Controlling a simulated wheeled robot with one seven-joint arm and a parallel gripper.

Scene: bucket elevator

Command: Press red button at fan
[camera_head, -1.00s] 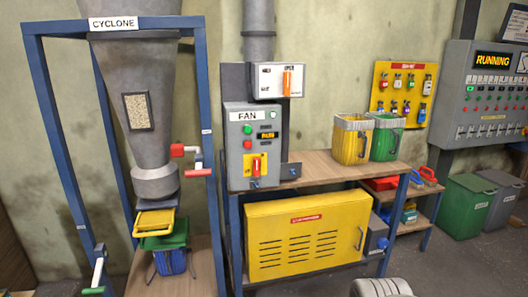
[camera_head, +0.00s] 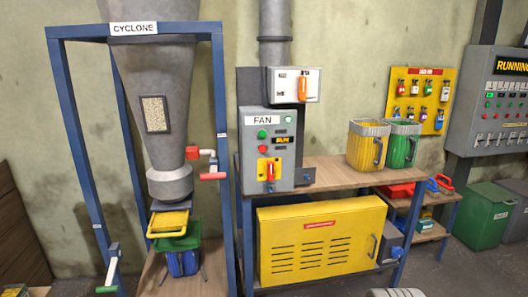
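The fan control box (camera_head: 267,150) is a grey panel marked FAN, standing at the left end of the wooden bench. Its round red button (camera_head: 262,134) sits on the left side of the panel, just below a green button (camera_head: 262,120). A small lit display reading RUN (camera_head: 283,140) is to the right of the red button. Below is a red rotary handle on a yellow plate (camera_head: 269,171). A pale rounded part at the bottom edge may be my arm; my gripper's fingers are not in view.
The cyclone (camera_head: 158,100) in its blue frame stands left of the fan box. A yellow cabinet (camera_head: 318,243) is under the bench (camera_head: 325,172). Yellow and green buckets (camera_head: 366,146) stand on the bench. A grey control panel (camera_head: 505,100) is at far right. Floor at lower right is clear.

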